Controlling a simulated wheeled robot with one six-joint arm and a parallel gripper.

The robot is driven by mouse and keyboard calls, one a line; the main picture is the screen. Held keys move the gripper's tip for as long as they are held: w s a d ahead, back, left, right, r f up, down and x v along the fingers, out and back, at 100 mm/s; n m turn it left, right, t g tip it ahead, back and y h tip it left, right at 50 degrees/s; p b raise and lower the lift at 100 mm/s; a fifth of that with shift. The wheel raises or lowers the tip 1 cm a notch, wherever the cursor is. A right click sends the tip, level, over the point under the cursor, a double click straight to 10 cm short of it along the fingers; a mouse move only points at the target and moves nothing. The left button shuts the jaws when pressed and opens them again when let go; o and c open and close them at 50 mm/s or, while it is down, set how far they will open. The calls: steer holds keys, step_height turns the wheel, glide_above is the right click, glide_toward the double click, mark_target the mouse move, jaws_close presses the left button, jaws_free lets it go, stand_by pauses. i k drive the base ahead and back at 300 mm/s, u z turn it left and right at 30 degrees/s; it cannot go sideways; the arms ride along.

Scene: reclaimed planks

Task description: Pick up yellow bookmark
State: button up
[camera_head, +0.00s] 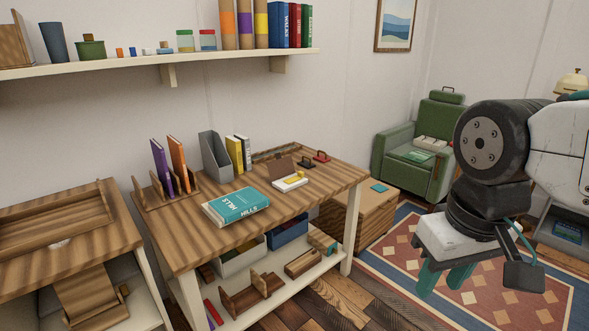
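A small yellow piece (293,178), which looks like the yellow bookmark, lies on top of a white flat item (290,184) on the wooden table (190,240). It is too small to tell its exact shape. My gripper (443,283) hangs at the right, over the patterned rug, with its two green fingers pointing down and apart. It is open, with nothing seen between the fingers, and is well to the right of the table and the yellow piece.
A teal book (235,206) lies left of the white item. A grey file holder (214,159) and upright books stand behind. Small dark items (306,163) with handles sit at the table's back right. A wooden crate (372,205) and green armchair (430,150) stand beyond.

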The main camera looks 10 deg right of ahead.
mark_target(301, 174)
steer(key=u, duration=0.15)
steer(key=i, duration=1.85)
steer(key=u, duration=0.15)
